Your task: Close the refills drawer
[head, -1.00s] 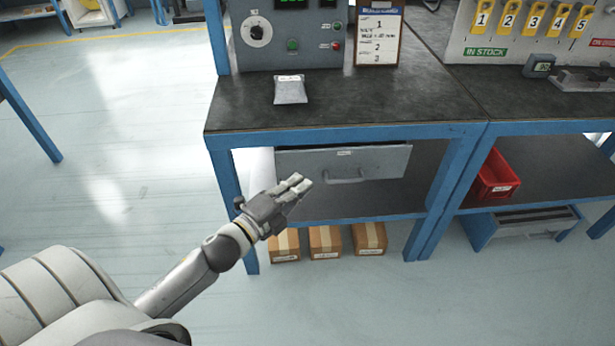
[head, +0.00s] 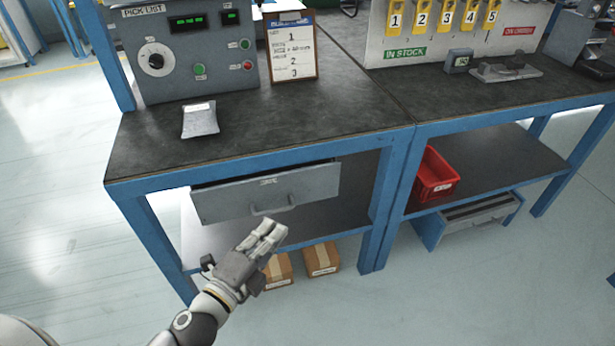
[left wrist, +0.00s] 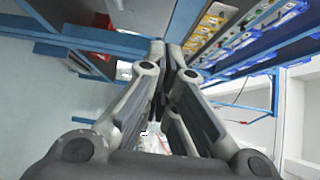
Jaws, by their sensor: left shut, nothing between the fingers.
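The drawer under the left benchtop (head: 225,198) has a grey front with a small label, too small to read, and a bar handle (head: 272,210). A thin dark gap shows above its front, so it looks slightly open, but I cannot tell how far. My left gripper (head: 270,231) is shut and empty, just below the handle in the head view; I cannot tell whether it touches anything. In the left wrist view its fingers (left wrist: 166,75) are together. The drawer is not clearly visible there. My right gripper is not in view.
A second grey drawer unit (head: 478,217) sits low under the right bench. A red bin (head: 436,172) stands on the right shelf. Cardboard boxes (head: 322,259) are on the floor under the left bench. A grey packet (head: 200,119) lies on the benchtop. Floor in front is clear.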

